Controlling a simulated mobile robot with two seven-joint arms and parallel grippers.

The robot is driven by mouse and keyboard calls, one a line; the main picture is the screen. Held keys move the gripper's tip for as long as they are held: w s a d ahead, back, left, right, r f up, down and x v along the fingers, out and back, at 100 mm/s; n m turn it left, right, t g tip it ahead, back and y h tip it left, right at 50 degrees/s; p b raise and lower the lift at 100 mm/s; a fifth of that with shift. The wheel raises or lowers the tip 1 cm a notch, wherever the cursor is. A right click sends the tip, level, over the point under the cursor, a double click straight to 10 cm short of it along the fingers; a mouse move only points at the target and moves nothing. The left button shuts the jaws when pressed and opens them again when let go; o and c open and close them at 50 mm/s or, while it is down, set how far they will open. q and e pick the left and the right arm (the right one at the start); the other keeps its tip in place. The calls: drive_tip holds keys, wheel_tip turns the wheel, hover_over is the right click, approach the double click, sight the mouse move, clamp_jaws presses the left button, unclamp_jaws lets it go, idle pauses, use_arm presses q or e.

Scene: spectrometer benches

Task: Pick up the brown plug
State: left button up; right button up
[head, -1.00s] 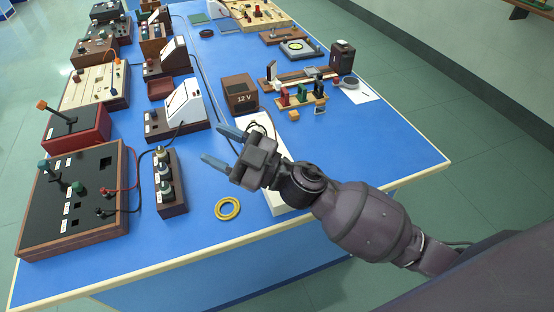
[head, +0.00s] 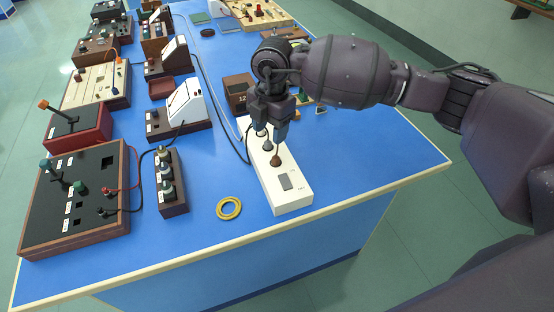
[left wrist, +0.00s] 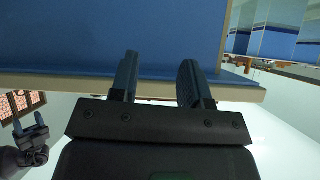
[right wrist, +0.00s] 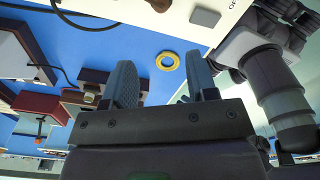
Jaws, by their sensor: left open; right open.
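The white power strip (head: 292,200) lies on the blue bench, with a grey switch near its front end. A small brown plug (head: 275,161) stands on the strip, behind the switch. A grey plug (head: 267,144) stands just behind it. My right gripper (head: 271,132) points down over the strip, its fingers by the plugs and slightly behind the brown one; it appears empty. My left gripper (left wrist: 156,78) is open and empty, before the bench edge, and out of the head view.
A yellow ring (head: 229,208) lies left of the strip. A block with several knobs (head: 170,190) and a black-topped box (head: 75,205) with leads stand further left. A 12 V box (head: 238,88) is behind, partly hidden by my right arm. The front right bench corner is clear.

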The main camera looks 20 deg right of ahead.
drive_tip(key=d, duration=0.1)
hover_over(276, 157)
drive_tip(key=shift+h, duration=0.4)
wheel_tip(276, 157, down, 5)
drive_tip(key=shift+w+a+f+b, duration=0.1)
drive_tip(key=shift+a+f+b, duration=0.1)
drive_tip(key=shift+b, duration=0.25)
wheel_tip(276, 157, down, 5)
drive_tip(key=shift+d+r+b, duration=0.15)
drive_tip(key=shift+b, duration=0.3)
drive_tip(key=shift+f, duration=0.2)
drive_tip(key=shift+r, duration=0.1)
drive_tip(key=shift+c, duration=0.8)
clamp_jaws()
drive_tip(key=shift+r, duration=0.5)
wheel_tip(276, 157, up, 22)
drive_tip(key=p, duration=0.5)
